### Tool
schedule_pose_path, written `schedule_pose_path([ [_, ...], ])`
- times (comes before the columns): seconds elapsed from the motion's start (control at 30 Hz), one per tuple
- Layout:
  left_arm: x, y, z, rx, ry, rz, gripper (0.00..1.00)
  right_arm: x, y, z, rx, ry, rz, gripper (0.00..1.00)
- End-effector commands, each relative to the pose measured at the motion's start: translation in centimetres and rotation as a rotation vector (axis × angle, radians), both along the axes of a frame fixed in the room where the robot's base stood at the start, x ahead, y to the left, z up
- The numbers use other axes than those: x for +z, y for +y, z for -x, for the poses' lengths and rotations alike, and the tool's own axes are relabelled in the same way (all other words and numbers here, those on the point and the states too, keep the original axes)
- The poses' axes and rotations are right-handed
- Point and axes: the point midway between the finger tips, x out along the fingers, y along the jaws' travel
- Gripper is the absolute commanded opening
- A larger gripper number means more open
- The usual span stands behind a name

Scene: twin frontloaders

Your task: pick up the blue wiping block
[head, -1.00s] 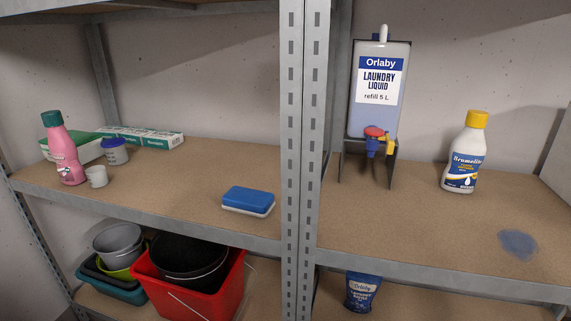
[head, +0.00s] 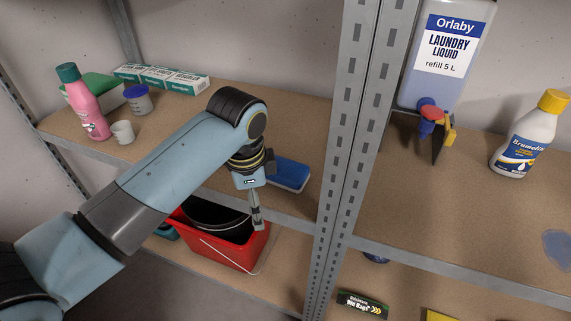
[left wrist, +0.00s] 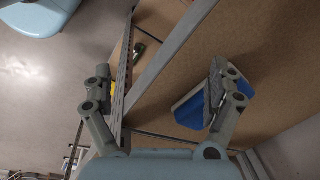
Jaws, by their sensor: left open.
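The blue wiping block (head: 289,174) lies on the left shelf near the grey upright. It has a blue top and a white lower edge, and its left end is hidden behind my left gripper. My left gripper (head: 257,208) hangs just in front of the block, at the shelf's front edge. In the left wrist view the gripper (left wrist: 160,82) is open and empty, with its fingers wide apart. The block (left wrist: 196,108) shows there behind the right-hand finger, which partly hides it. I cannot tell whether that finger touches it. My right gripper is not in view.
The grey upright (head: 352,120) stands close to the right of the block. The shelf's front beam (head: 285,213) runs below it, with a red bucket (head: 235,249) on the lower shelf. A pink bottle (head: 88,105), a white cup (head: 123,132) and boxes (head: 160,78) stand further left.

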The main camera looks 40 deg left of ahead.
Motion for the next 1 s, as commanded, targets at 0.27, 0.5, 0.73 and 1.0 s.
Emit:
schedule_pose_path([
  [0.27,4.4,0.4,-6.2,-0.299,0.068,-0.009,0.91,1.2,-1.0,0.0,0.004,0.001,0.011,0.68],
  [0.5,9.3,0.5,-11.0,-0.594,0.131,0.008,0.91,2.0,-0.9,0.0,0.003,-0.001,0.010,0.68],
  [0.73,6.8,0.5,-11.3,-0.643,0.145,0.014,0.91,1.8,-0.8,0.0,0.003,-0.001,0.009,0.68],
  [1.0,3.9,0.5,-11.4,-0.641,0.141,0.013,0.91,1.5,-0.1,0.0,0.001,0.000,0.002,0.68],
])
